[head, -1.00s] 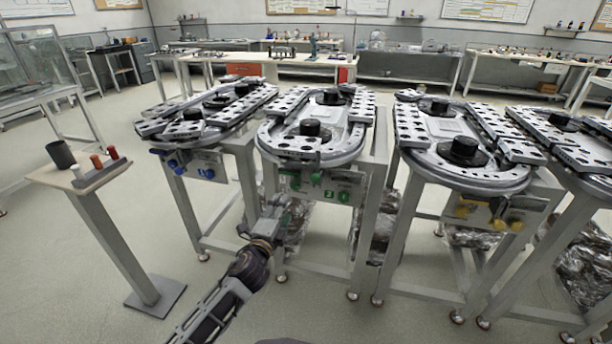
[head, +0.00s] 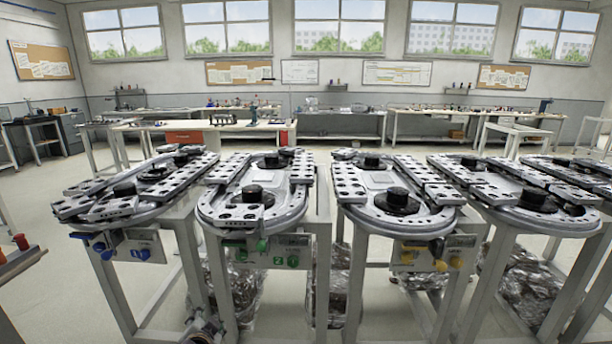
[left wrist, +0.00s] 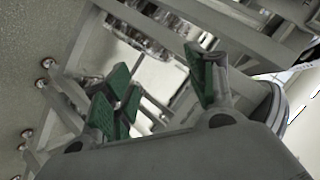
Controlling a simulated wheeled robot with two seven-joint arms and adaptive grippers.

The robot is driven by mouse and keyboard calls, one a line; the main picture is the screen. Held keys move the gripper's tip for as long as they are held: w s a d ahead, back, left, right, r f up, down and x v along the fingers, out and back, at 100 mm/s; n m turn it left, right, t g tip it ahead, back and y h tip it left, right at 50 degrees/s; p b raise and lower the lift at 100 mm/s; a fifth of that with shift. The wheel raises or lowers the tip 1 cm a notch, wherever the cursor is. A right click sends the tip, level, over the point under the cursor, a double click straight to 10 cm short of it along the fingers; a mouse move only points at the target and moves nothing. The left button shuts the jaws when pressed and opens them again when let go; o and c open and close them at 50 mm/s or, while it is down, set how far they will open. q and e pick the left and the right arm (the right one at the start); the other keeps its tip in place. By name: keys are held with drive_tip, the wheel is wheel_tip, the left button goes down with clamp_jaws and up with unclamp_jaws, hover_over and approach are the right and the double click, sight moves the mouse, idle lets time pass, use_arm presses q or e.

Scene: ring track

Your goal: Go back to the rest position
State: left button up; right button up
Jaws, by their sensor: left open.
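My left gripper (left wrist: 158,88) shows in the left wrist view with its green-padded fingers spread apart and nothing between them. Metal table legs and frames lie beyond the fingers. In the head view only a small dark piece of my left arm shows at the bottom edge, below the ring track with green knobs (head: 252,214); the fingers cannot be made out there. My right gripper is in neither view.
Ring tracks stand in a row: one with blue knobs (head: 142,200), the green one, one with yellow knobs (head: 398,216), and more at right. A stand with red cylinders (head: 20,243) is cut off at the left edge. Workbenches line the back wall.

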use_arm(q)
drive_tip(key=s+d+f+n+g+h+p, duration=0.2)
drive_tip(key=s+d+f+g+p, duration=0.25)
drive_tip(key=s+f, duration=0.8)
drive_tip(key=s+d+f+n+g+h+p, duration=0.2)
drive_tip(key=s+d+f+g+p, duration=0.25)
drive_tip(key=s+f, duration=0.75)
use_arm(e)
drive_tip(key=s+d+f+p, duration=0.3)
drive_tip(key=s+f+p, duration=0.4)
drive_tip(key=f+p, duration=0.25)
use_arm(q)
drive_tip(key=s+a+p, duration=0.4)
drive_tip(key=s+p, duration=0.4)
drive_tip(key=s, duration=0.4)
drive_tip(key=s+a+g+y+p, duration=0.1)
drive_tip(key=s+a+p, duration=0.3)
drive_tip(key=s+p, duration=0.4)
drive_tip(key=s, duration=0.5)
drive_tip(key=shift+s+r+p, duration=0.25)
drive_tip(key=shift+r+p, duration=0.05)
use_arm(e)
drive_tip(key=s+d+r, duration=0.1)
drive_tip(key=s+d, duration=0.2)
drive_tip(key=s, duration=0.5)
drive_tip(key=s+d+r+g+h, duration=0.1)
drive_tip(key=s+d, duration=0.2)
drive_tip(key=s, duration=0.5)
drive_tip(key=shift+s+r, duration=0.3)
